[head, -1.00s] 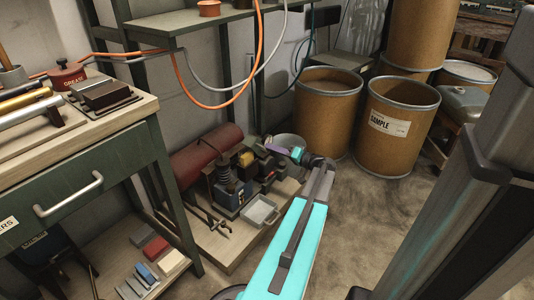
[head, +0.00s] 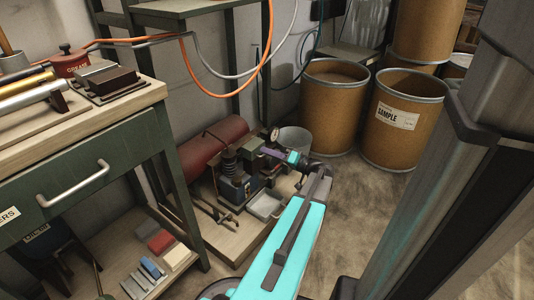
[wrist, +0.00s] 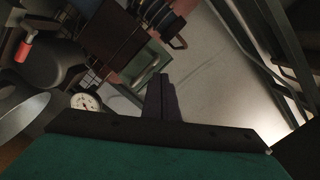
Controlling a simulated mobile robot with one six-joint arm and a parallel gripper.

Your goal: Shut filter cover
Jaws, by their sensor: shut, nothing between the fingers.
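A compressor-like machine (head: 238,185) with a red tank (head: 212,145) sits on a low wooden platform in the head view. I cannot single out the filter cover for certain; a dark flat panel (wrist: 113,38) on the machine in the wrist view may be it. My gripper (head: 272,153) is at the machine's upper right side, beside a round gauge. In the wrist view my gripper (wrist: 160,82) is shut and empty, its fingertips just right of a green part with a pale handle (wrist: 147,72). Contact cannot be told.
A round gauge (wrist: 87,101) is left of my fingers. A pale tray (head: 265,207) is at the platform's front. A grey bucket (head: 295,139) and brown drums (head: 335,105) stand behind. A workbench (head: 80,175) is at left. Hoses (head: 225,105) hang above.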

